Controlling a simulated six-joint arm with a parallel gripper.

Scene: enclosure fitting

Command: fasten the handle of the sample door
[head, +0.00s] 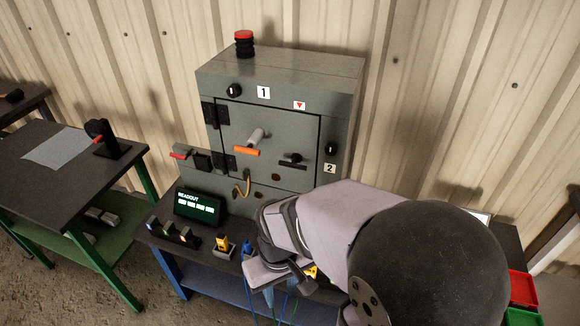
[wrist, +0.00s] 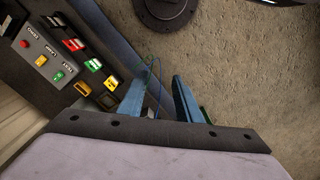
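A grey cabinet (head: 285,80) stands on the bench, with a flat door (head: 240,125) in its front, hinged on the left. The door looks closed, flush with its frame. An orange-gripped lever (head: 247,151) sits near its middle, and a black handle (head: 292,160) sits near its right edge. I cannot tell whether the black handle is latched. My gripper (wrist: 160,77) shows in the wrist view as two blue fingers, apart with nothing between them. It points down toward the floor, away from the door. In the head view my arm hides the bench's right part.
A readout box (head: 200,207) and several small switches stand along the bench front. A second table (head: 50,150) is at left. Red (head: 522,288) and green bins lie at right. A button box (wrist: 45,57) shows in the wrist view.

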